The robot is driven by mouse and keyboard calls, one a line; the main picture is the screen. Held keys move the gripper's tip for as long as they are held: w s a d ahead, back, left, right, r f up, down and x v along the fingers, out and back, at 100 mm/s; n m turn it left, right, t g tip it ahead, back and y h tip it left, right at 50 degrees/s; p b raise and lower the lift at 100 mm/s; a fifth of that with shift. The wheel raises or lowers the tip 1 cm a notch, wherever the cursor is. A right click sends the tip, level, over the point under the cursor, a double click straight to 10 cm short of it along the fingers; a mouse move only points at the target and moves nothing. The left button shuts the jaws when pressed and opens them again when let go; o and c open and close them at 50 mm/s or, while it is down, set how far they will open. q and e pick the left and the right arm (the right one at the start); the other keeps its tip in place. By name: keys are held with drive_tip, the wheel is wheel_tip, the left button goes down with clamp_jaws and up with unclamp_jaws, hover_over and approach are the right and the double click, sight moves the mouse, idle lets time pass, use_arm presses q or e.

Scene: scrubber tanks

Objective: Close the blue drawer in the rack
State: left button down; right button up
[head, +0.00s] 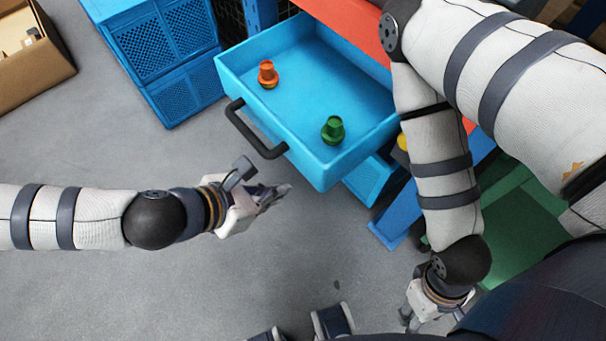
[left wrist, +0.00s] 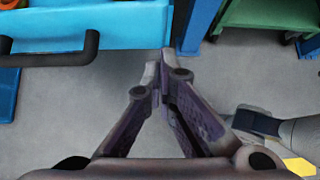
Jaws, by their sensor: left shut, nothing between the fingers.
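The blue drawer (head: 345,165) is pulled out of the rack in the head view. An orange piece (head: 267,74) and a green piece (head: 333,130) stand inside it. Its dark handle (head: 252,132) is on the front face and also shows at the upper left of the left wrist view (left wrist: 60,58). My left gripper (head: 284,190) is shut and empty, just in front of the drawer, below and right of the handle in the picture. Its closed fingertips (left wrist: 158,72) show below the drawer front in the wrist view. My right gripper (head: 412,312) hangs low at the bottom; its fingers are partly hidden.
Blue crates (head: 165,50) stand left of the drawer. A cardboard box (head: 30,60) lies at the far upper left. A blue rack post (head: 398,215) stands right of the drawer, with a green surface (head: 525,220) beyond. The grey floor in front of the drawer is clear.

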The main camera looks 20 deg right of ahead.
use_arm(q)
drive_tip(key=shift+w+d+f, duration=0.45)
drive_tip(key=shift+d+f, duration=0.25)
drive_tip(key=shift+d, duration=0.55)
drive_tip(key=shift+w+d+f, duration=0.4)
drive_tip(key=shift+d+f, duration=0.25)
drive_tip(key=shift+d, duration=0.6)
drive_tip(key=shift+w+d+f, duration=0.45)
drive_tip(key=shift+d+f, duration=0.25)
drive_tip(key=shift+d, duration=0.55)
use_arm(e)
drive_tip(key=shift+s+f, duration=0.4)
drive_tip(key=shift+f, duration=0.05)
